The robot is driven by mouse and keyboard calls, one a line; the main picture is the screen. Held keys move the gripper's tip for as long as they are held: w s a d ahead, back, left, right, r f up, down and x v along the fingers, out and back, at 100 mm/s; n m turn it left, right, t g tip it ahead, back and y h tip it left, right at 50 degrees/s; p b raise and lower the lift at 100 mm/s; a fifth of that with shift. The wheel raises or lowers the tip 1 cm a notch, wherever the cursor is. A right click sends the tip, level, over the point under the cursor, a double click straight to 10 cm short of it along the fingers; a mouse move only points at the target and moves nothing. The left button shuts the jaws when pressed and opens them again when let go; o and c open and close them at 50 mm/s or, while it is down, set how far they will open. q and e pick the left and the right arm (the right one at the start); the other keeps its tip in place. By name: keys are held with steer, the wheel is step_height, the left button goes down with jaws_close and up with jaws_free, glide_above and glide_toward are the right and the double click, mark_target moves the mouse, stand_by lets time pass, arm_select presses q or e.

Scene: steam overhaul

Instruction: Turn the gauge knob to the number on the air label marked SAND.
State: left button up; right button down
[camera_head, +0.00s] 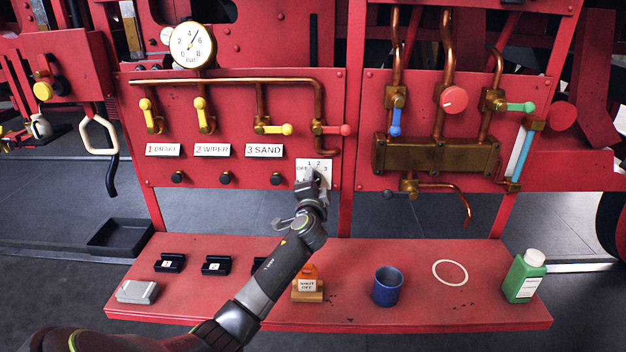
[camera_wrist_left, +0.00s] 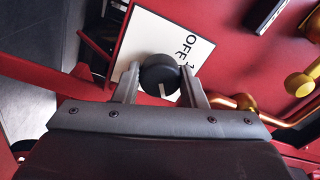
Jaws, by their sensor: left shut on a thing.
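The gauge knob (camera_wrist_left: 160,75) is a round black knob with a white pointer line, on a white dial plate (camera_head: 318,164) with OFF and the numbers 1, 2 and 3. My left gripper (camera_head: 311,186) is at the plate and covers most of the knob in the head view. In the left wrist view its two fingers (camera_wrist_left: 157,88) are shut on the knob, one on each side. The SAND label (camera_head: 264,150) on the red panel reads "3 SAND". To its left are the labels "1 BRAKE" (camera_head: 163,150) and "2 WIPER" (camera_head: 212,150). My right gripper is not in view.
Yellow valve handles (camera_head: 273,129) and a red one (camera_head: 346,130) sit on copper pipes above. The red bench (camera_head: 420,310) below holds small black blocks, an orange item (camera_head: 308,288), a blue cup (camera_head: 387,286) and a green bottle (camera_head: 525,277). A pressure gauge (camera_head: 192,46) is at top left.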

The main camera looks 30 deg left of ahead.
arm_select(q)
steer(key=shift+f+m, duration=0.1)
steer(key=shift+m, duration=0.6)
steer(key=o, duration=1)
steer(key=b+v, duration=0.2)
steer(key=v, duration=1.5)
steer(key=shift+s+d, duration=0.15)
